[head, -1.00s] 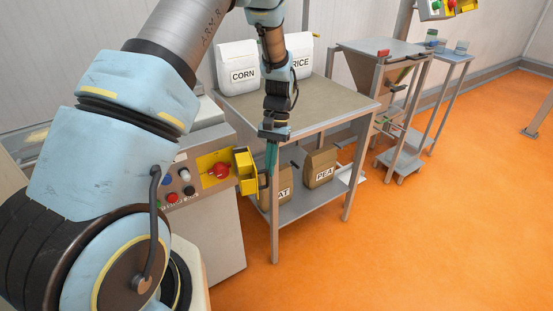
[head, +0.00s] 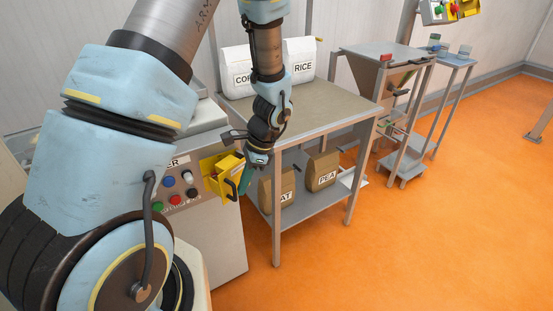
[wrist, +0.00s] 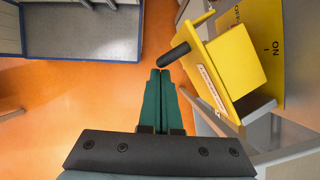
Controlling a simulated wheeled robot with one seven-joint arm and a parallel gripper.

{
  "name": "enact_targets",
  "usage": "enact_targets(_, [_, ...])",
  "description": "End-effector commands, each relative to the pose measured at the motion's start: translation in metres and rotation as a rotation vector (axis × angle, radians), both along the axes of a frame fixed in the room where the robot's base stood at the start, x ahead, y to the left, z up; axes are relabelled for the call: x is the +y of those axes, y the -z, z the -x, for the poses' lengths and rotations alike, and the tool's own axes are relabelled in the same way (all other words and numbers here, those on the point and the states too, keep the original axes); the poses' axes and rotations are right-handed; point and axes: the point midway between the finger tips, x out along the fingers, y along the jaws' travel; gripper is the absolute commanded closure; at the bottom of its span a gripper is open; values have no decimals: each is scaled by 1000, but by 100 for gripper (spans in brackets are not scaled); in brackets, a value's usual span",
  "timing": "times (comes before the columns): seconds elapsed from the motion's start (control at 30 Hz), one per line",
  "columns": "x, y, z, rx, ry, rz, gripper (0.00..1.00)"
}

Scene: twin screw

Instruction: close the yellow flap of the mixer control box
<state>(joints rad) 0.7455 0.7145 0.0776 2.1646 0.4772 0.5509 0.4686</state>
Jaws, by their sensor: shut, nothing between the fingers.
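The mixer control box (head: 178,203) is a grey panel with coloured buttons at the left of the head view. Its yellow flap (head: 226,166) stands partly open, angled out from the box's right part. The flap (wrist: 238,62) also fills the upper right of the wrist view, with a black handle (wrist: 173,54) and a yellow plate marked ON behind it. My gripper (head: 243,191) is shut and empty, with its teal fingers beside the flap's outer side. In the wrist view its fingertips (wrist: 160,72) are just below and left of the handle; contact cannot be told.
A grey table (head: 335,105) right of the box carries white CORN and RICE sacks (head: 299,60). A metal hopper stand (head: 385,75) is farther back. The orange floor (head: 430,240) is clear at the right.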

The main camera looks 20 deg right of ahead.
Motion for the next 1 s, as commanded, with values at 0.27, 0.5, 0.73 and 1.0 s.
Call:
enact_targets(0.27, [21, 0, -4, 0, 198, -1, 100])
enact_targets(0.5, [32, 0, -8, -1, 200, 0, 100])
enact_targets(0.73, [35, 0, -10, -1, 200, 0, 100])
enact_targets(1.0, [35, 0, -10, -1, 200, 0, 100])
